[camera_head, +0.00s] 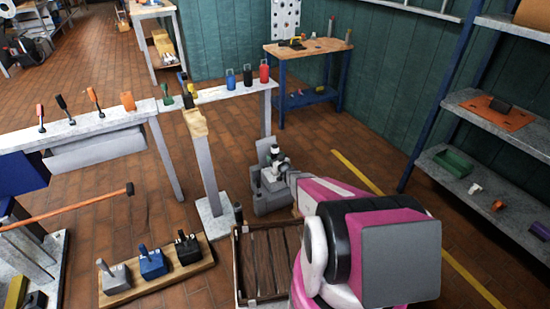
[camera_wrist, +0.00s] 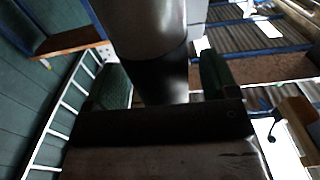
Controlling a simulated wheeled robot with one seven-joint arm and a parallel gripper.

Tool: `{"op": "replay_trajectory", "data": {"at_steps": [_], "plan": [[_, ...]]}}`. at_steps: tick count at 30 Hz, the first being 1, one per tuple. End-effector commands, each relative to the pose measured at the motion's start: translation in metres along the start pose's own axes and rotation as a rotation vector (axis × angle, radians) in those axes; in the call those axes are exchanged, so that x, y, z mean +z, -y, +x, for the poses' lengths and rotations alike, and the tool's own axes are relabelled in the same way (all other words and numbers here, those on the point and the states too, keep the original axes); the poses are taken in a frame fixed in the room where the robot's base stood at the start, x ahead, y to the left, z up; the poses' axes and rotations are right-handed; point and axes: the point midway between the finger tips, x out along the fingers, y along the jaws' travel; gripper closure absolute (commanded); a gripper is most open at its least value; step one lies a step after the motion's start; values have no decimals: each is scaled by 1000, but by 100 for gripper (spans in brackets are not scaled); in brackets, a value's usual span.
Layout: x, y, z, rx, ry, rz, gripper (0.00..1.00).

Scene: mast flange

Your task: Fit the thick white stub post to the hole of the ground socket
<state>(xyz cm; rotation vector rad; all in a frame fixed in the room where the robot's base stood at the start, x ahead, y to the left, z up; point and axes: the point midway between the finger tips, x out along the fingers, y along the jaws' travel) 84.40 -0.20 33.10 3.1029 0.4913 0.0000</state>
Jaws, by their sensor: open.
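My gripper (camera_wrist: 163,78) is open, with a dark green pad on each side in the wrist view. A thick cylinder, grey-brown above and black below, shows between or beyond the pads there; I cannot tell what it is or whether anything touches it. In the head view the arm's end (camera_head: 279,163) is beside a grey, blocky shape near the floor. A pale upright post (camera_head: 204,165) on a pale foot stands left of it. I cannot tell which is the stub post or ground socket.
A blue block (camera_head: 152,264) and a black block (camera_head: 188,250) share the wooden board (camera_head: 160,280). A slatted wooden crate (camera_head: 266,262) stands beside my arm. Benches with tools are behind at left; shelves (camera_head: 500,122) stand at right.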

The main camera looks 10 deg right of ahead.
Motion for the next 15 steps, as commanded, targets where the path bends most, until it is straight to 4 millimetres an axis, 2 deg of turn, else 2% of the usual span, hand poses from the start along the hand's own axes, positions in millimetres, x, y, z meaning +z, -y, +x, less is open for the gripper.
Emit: {"op": "replay_trajectory", "data": {"at_steps": [5, 15], "plan": [[-2, 1, -23, 0, 1, 0, 20], [-2, 1, -86, 1, 0, 1, 20]]}}
